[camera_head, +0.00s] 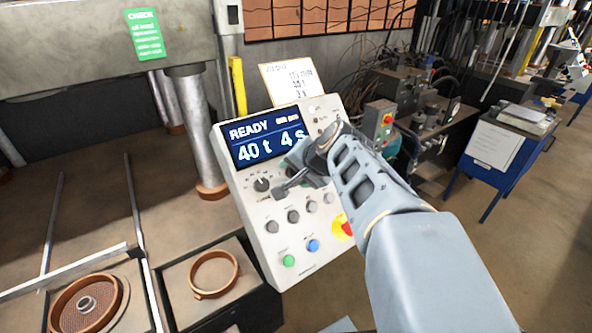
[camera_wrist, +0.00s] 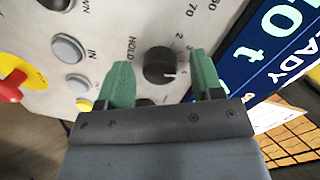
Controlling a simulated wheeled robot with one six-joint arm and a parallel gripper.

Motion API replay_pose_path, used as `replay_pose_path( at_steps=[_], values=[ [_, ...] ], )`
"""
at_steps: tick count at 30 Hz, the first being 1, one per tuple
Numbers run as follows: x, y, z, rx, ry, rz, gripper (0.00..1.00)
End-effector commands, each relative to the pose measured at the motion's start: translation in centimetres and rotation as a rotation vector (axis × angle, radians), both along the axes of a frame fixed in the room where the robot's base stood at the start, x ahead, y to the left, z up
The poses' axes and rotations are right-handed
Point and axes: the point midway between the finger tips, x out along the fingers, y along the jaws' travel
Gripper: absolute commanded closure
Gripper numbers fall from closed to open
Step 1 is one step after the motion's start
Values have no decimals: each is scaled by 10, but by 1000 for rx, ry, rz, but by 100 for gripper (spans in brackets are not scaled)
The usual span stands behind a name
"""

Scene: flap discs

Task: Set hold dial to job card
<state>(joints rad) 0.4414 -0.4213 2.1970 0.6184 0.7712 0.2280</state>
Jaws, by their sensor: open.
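The grey control panel (camera_head: 240,205) has a display (camera_head: 266,137) reading READY, 40 t and 4 s. The job card (camera_head: 292,80) stands above the panel; its last line looks like 3 s, the rest is blurred. In the wrist view the black hold dial (camera_wrist: 160,65) sits beside the word HOLD, with small numerals around it. My gripper (camera_wrist: 160,60) is open, its green fingers on either side of the dial with gaps visible; contact cannot be told. In the head view my gripper (camera_head: 293,183) hides the hold dial. Another black dial (camera_head: 262,184) shows left of it.
Several buttons fill the lower panel, including green (camera_head: 289,261) and blue (camera_head: 313,245) ones. A red emergency stop on yellow (camera_head: 342,227) is close to my arm. A press column (camera_head: 197,130) stands left. A ring (camera_head: 213,274) lies on the lower plate.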

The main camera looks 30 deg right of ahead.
Motion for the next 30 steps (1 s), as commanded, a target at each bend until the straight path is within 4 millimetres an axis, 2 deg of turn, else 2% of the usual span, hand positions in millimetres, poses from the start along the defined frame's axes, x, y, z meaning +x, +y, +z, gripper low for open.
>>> replay_pose_path(
  at_steps=[2, 17, 23, 30],
  values=[
    [0, 0, 0, 0, 0, 0, 42],
    [0, 2, 0, 1, 1, 5, 89],
    [0, 2, -2, -17, -2, 20, 89],
    [0, 2, -5, -117, -14, 103, 89]
  ],
)
